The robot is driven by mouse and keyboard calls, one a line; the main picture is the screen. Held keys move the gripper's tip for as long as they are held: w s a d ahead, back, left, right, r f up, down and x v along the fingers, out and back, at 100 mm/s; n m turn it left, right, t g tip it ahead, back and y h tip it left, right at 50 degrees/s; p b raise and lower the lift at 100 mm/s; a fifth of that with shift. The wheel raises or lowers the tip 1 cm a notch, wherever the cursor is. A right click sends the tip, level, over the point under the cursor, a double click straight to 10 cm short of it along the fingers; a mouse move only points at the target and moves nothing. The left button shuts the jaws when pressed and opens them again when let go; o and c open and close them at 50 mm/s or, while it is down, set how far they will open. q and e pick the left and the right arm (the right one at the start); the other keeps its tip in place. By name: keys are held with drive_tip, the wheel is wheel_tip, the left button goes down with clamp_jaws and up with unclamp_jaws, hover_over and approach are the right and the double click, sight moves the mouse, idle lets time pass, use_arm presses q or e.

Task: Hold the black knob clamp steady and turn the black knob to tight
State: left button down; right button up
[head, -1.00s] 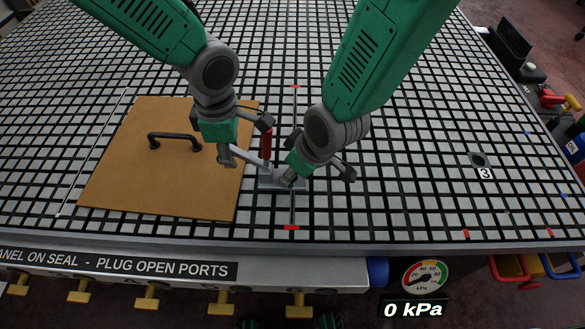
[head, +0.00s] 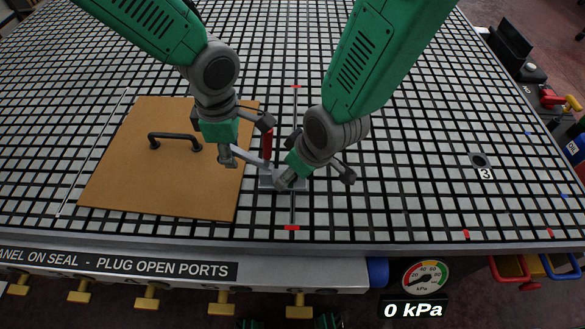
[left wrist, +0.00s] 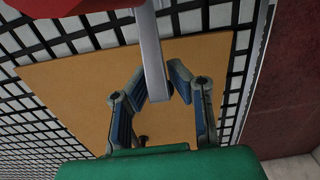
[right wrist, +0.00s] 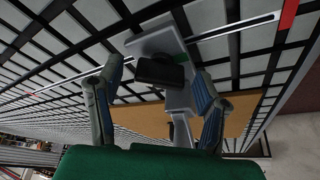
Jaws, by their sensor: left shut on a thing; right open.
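The clamp has a grey base (head: 267,183), a pale grey bar (head: 252,158) and a red handle (head: 266,143). It stands beside the tan panel, at its right edge. My left gripper (head: 246,141) is shut on the bar, which runs between its fingertips in the left wrist view (left wrist: 154,70). The black knob (right wrist: 158,70) shows in the right wrist view, against the clamp's grey body (right wrist: 175,98). My right gripper (right wrist: 157,78) is open, one finger on either side of the knob. Contact with the knob cannot be told. In the head view my right gripper hides the knob.
The tan panel (head: 130,180) with a black handle (head: 175,136) lies on the grid table (head: 420,180). A thin rail with red ends (head: 292,228) runs past the clamp. A port marked 3 (head: 480,161) is at the right. The gauge display (head: 413,309) reads 0 kPa.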

drive_tip(key=v, duration=1.2)
